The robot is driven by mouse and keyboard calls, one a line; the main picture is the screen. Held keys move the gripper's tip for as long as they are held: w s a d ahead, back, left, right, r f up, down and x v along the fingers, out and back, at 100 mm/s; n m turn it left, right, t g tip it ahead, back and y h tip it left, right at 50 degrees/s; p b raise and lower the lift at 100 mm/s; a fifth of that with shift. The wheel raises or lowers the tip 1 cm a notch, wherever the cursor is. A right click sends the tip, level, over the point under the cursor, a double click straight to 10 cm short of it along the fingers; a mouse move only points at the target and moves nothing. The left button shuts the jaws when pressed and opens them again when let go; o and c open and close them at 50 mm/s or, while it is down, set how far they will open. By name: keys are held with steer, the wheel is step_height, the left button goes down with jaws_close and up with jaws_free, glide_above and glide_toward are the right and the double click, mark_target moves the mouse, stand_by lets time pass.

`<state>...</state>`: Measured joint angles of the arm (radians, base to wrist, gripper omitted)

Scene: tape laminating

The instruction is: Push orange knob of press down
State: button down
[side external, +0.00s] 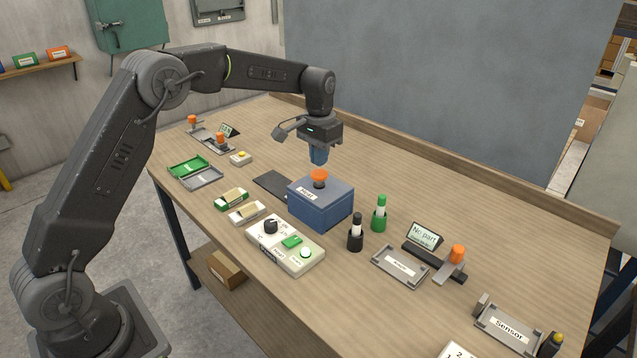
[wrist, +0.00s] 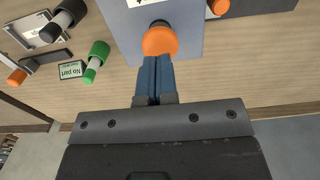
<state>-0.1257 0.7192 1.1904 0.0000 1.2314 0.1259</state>
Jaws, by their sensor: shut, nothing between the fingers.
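The press is a blue box (side external: 321,204) standing on the wooden table, with an orange knob (side external: 319,175) on a dark stem on its top. The knob stands up above the box top. My gripper (side external: 319,161) points down just above the knob, its blue fingers together with nothing between them. In the wrist view the shut fingertips (wrist: 156,62) lie at the lower edge of the orange knob (wrist: 159,41), and the blue box (wrist: 188,16) is behind it. I cannot tell whether the fingertips touch the knob.
A control box (side external: 285,247) with a black dial and green buttons stands in front of the press. A grey tray (side external: 400,266) and an orange-knobbed clamp (side external: 456,256) lie farther right. The back right of the table is clear.

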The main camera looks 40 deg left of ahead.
mark_target(319, 172)
steer(key=shift+f, duration=0.25)
steer(key=shift+f, duration=1.35)
steer(key=shift+r, duration=0.15)
steer(key=shift+r, duration=2.95)
